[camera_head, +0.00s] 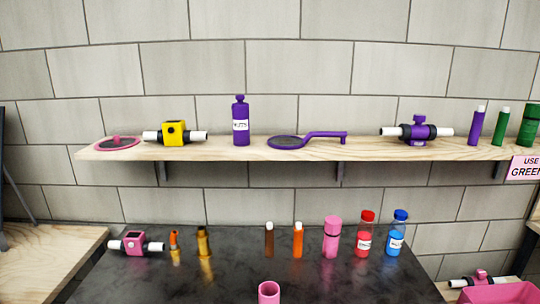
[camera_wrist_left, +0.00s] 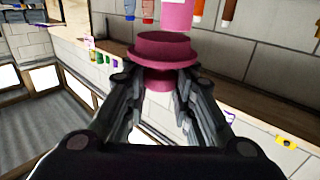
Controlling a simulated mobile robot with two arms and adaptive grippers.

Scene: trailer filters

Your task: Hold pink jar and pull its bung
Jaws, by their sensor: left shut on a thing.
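A pink open-topped cylinder (camera_head: 268,292), likely the jar, stands at the bottom edge of the head view with its hollow mouth up. Its lower part is cut off, so what holds it is hidden. A dark pink bung (camera_wrist_left: 162,48) with a wide round flange fills the middle of the left wrist view. My left gripper (camera_wrist_left: 160,80) is shut on its narrower stem. The bung is clear of any jar mouth I can see. A lighter pink cylinder (camera_wrist_left: 178,14) shows beyond it, cut off by the top edge. My right gripper is in neither view.
A taller pink container (camera_head: 332,238) stands on the dark table between an orange tube (camera_head: 298,240) and a red-capped bottle (camera_head: 364,235). A blue-capped bottle (camera_head: 395,233) stands to the right. A wooden shelf (camera_head: 225,151) holds several items above. A pink bin (camera_head: 500,294) is at lower right.

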